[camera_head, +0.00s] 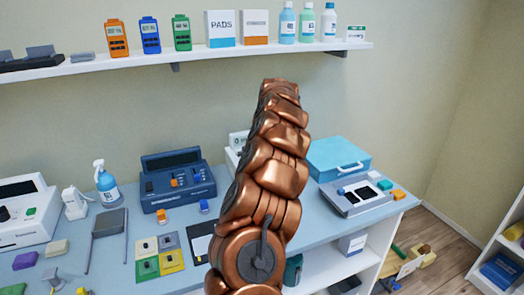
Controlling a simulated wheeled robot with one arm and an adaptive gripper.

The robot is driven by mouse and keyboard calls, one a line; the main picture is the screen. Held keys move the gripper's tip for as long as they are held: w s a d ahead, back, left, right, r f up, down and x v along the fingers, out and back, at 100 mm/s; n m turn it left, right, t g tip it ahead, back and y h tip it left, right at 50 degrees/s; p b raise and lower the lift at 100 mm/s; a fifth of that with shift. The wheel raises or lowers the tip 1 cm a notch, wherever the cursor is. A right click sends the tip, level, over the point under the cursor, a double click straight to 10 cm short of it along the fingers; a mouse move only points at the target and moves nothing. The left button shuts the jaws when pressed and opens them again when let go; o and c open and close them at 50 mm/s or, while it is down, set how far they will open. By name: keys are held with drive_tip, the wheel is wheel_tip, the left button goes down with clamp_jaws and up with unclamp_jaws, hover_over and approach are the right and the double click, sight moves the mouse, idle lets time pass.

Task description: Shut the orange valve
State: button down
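I cannot tell for certain which thing is the orange valve. A small orange piece (161,216) stands on the table in front of the blue device, beside a similar blue piece (204,206). Another small orange piece (174,182) shows at the front of the blue device (175,192). All are too small to tell whether they are turned open or shut. My copper-coloured arm rises through the middle of the picture, right of these pieces. My gripper does not show.
The blue-grey table (110,254) holds a spray bottle (106,185), coloured square pads (159,256), a teal case (338,158) and a grey device (356,194) with a small orange block (398,194) nearby. A white wall shelf (225,51) with bottles and boxes runs above.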

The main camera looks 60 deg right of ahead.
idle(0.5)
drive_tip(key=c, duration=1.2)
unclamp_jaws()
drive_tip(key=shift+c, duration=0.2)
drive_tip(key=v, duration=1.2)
